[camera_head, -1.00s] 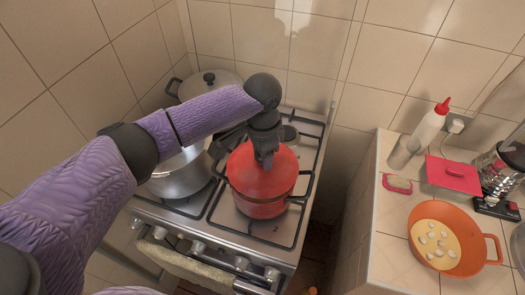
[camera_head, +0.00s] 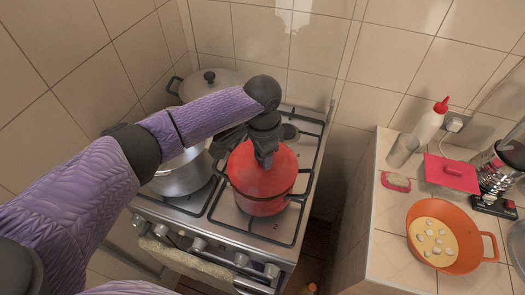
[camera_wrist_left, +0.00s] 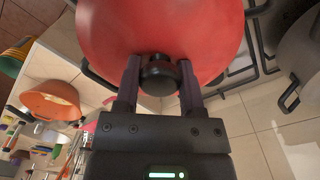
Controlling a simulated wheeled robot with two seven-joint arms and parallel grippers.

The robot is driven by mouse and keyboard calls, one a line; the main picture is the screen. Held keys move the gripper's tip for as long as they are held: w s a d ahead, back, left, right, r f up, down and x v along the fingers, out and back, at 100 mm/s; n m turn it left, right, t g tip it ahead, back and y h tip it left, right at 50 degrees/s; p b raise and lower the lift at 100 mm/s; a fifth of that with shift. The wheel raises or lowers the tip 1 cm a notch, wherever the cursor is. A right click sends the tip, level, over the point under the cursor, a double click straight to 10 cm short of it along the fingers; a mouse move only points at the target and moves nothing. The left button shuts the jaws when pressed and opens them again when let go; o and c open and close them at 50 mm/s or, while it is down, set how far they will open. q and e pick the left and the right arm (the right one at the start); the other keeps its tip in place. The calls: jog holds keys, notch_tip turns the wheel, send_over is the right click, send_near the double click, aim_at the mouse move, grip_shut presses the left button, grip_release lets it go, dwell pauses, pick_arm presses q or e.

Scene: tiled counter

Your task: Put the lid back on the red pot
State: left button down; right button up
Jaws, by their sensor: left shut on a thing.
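The red pot (camera_head: 262,203) stands on the front right part of the stove, with black side handles. Its red lid (camera_head: 258,165) sits on top of the pot, and no clear gap shows between them in the head view. My left gripper (camera_head: 264,158) points down at the middle of the lid. In the wrist view the left gripper (camera_wrist_left: 159,85) has its two fingers on either side of the lid's black knob (camera_wrist_left: 160,72), shut on it. The red lid (camera_wrist_left: 160,25) fills the top of that view. My right gripper is not in view.
A silver pot (camera_head: 182,175) stands left of the red pot, and a lidded pot (camera_head: 209,82) stands behind. The tiled counter (camera_head: 375,250) at right holds an orange pan (camera_head: 420,212), a red-capped bottle (camera_head: 431,121) and a blender (camera_head: 496,170).

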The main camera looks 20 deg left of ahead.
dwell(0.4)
pick_arm(q)
jog(key=shift+p, duration=0.4)
jog(key=c, duration=0.5)
grip_release()
jog(key=shift+c, duration=0.2)
jog(key=o, duration=0.4)
jog(key=shift+o, duration=0.7)
